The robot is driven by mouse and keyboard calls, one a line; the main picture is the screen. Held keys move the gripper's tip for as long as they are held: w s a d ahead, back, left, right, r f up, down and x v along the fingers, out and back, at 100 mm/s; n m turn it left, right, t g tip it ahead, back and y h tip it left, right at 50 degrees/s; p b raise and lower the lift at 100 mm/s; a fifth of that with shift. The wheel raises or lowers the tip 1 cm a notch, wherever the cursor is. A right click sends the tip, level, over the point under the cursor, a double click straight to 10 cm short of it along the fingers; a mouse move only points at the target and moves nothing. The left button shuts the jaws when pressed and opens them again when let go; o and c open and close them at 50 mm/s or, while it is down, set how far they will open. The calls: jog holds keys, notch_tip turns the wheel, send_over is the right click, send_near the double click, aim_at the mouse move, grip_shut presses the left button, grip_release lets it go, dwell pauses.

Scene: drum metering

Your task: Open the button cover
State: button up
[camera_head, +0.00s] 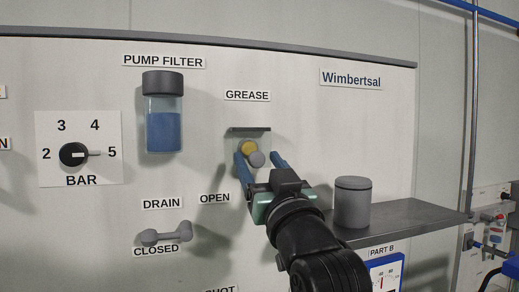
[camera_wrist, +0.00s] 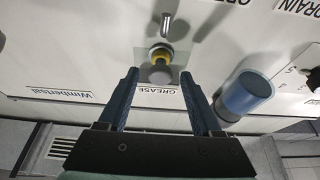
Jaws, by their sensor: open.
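The button cover (camera_head: 235,143) is a clear plate under a dark bar below the GREASE label. It hangs in front of a yellow button (camera_head: 247,147) and looks closed. A grey round knob (camera_head: 256,159) shows in front of the button, seemingly on the cover. The clear cover (camera_wrist: 181,56) and yellow button (camera_wrist: 160,54) also show in the wrist view, which is upside down. My gripper (camera_head: 257,156) is open and empty, its blue fingers on either side of the knob. In the wrist view my gripper (camera_wrist: 160,73) spans the cover area; contact cannot be told.
A grey shelf (camera_head: 420,216) with a grey lidded canister (camera_head: 352,203) is right of my arm. The pump filter (camera_head: 163,120) with blue liquid sticks out at upper left, and the drain lever (camera_head: 165,235) at lower left. The panel right of the cover is clear.

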jog(key=shift+w+a, duration=0.1)
jog(key=shift+w, duration=0.05)
jog(key=shift+c, duration=0.3)
grip_shut()
dwell(1.1)
